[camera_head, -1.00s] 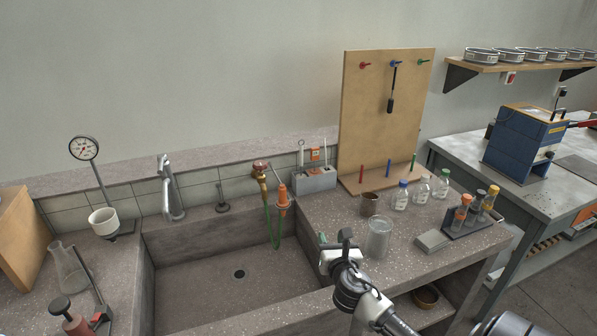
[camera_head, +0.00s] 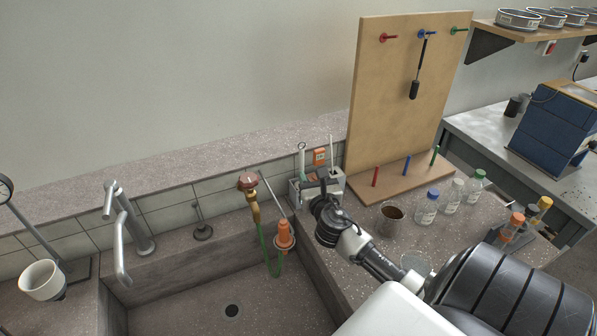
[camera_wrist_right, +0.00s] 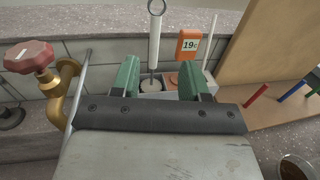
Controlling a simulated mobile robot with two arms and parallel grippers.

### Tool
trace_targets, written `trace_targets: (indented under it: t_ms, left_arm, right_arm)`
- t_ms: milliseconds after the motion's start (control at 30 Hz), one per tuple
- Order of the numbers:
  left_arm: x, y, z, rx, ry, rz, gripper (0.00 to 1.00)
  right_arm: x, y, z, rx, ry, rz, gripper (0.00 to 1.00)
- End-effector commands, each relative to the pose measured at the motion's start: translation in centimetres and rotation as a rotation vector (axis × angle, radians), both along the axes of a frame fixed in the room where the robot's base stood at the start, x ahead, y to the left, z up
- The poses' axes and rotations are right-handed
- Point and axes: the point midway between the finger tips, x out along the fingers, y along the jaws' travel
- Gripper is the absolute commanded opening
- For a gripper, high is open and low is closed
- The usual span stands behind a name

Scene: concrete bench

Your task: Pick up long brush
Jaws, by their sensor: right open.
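A grey caddy (camera_head: 335,181) stands at the back edge of the sink. A tool with a thick white handle and a ring on top (camera_head: 302,158) stands upright in it; this handle also shows in the wrist view (camera_wrist_right: 155,45). A thinner white rod (camera_wrist_right: 209,45) stands to its right. I cannot tell which one is the long brush, as their lower ends are hidden. My right gripper (camera_head: 318,190) is at the caddy's front. In the wrist view its green fingertips (camera_wrist_right: 160,82) are apart, with the ringed handle visible between and beyond them. My left gripper is out of view.
An orange tag marked 19c (camera_wrist_right: 188,43) stands at the caddy. A brass tap with a red knob (camera_wrist_right: 30,57) is close on the left. A pegboard (camera_head: 400,90) with a hanging black-ended tool rises right. A brown-filled beaker (camera_head: 390,218) and bottles (camera_head: 427,206) stand right.

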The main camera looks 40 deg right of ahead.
Motion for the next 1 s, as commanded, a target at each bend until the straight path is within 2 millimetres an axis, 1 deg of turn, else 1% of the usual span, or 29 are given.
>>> trace_targets:
  t_ms: [33, 100, 200, 333, 433, 567, 700, 800, 1000]
  left_arm:
    - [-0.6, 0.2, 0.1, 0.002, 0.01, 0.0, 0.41]
    - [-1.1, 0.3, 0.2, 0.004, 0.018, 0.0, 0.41]
    - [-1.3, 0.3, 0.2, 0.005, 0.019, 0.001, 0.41]
    - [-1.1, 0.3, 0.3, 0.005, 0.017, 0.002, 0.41]
    - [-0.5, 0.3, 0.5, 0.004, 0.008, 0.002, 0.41]
    - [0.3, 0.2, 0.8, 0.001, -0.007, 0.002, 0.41]
    - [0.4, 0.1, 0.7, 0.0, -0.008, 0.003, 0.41]
    - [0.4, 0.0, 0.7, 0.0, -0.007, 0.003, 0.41]
    - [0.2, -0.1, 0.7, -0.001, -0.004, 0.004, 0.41]
  right_arm:
    - [0.8, -0.5, 0.2, 0.0, -0.002, -0.001, 0.45]
    - [1.9, -1.0, 0.2, 0.0, -0.001, -0.001, 0.45]
    - [3.1, -1.6, 0.1, 0.0, -0.001, 0.0, 0.45]
    - [3.9, -2.1, 0.1, 0.001, 0.0, 0.0, 0.45]
    - [4.8, -2.3, 0.1, 0.002, -0.001, 0.0, 0.45]
    - [6.7, -2.9, 0.3, 0.003, -0.003, -0.001, 0.45]
    - [8.2, -3.7, 0.1, 0.0, -0.001, -0.002, 0.45]
    - [8.7, -4.0, 0.0, -0.001, 0.0, 0.0, 0.45]
    - [8.7, -4.0, 0.0, -0.001, 0.0, 0.001, 0.45]
